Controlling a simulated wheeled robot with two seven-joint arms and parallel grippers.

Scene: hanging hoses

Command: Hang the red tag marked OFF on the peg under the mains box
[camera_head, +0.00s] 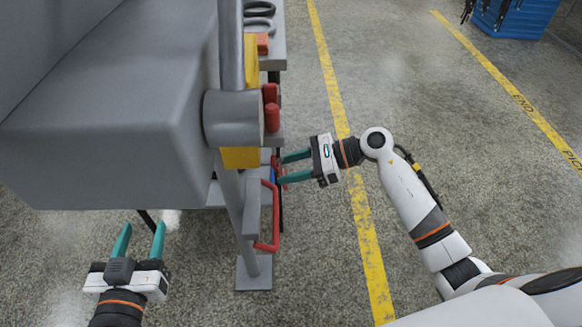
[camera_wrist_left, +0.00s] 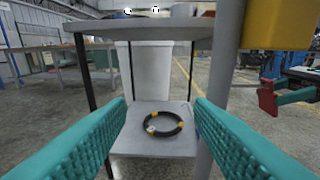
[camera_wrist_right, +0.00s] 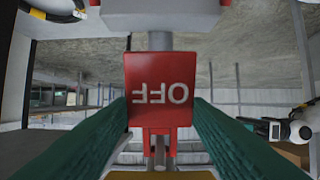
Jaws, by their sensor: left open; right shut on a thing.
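My right gripper (camera_head: 281,168) is shut on the red tag, beside the grey post. In the right wrist view the tag (camera_wrist_right: 160,85) sits between the green fingers, its white OFF upside down in the picture. Its narrow forked end (camera_wrist_right: 150,140) has a pale upright part in its gap; I cannot tell whether that is the peg. The tag also shows in the left wrist view (camera_wrist_left: 267,98), below a yellow box (camera_wrist_left: 278,25), which I take for the mains box; it is partly hidden in the head view (camera_head: 241,157). My left gripper (camera_head: 141,229) is open and empty.
A grey block with a red handle (camera_head: 274,222) is on the post below the tag. A big grey housing (camera_head: 110,110) covers the upper left. A black coil (camera_wrist_left: 153,124) lies on a low shelf (camera_wrist_left: 130,146).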

